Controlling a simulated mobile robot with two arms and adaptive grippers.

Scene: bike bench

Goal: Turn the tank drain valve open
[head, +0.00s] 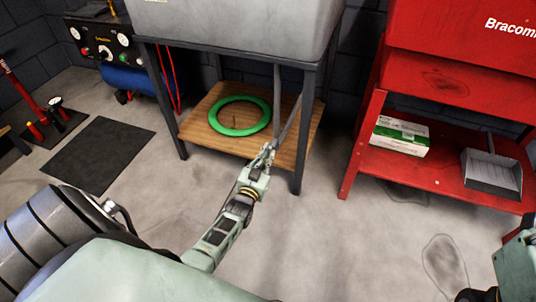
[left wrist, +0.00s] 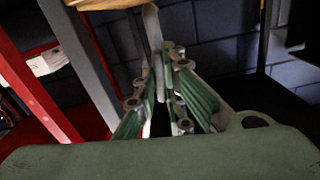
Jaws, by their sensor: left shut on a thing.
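The grey tank (head: 240,22) stands on a dark metal frame at the top middle of the head view. A slim grey pipe (head: 278,90) and a slanting grey bar (head: 292,122) hang below its right side. My left gripper (head: 267,152) is at the lower end of these, in front of the wooden shelf. In the left wrist view the fingers (left wrist: 157,75) close around a pale grey lever-like part (left wrist: 151,25). The valve body cannot be made out clearly. Only part of my right arm shows at the lower right; its fingers are out of view.
A green ring (head: 214,128) lies on the wooden shelf (head: 199,131) under the tank. A frame leg (head: 299,160) stands close right of my left gripper. A red cart (head: 436,165) holds a white-green box (head: 399,136) and a grey dustpan (head: 493,172). Open floor lies between.

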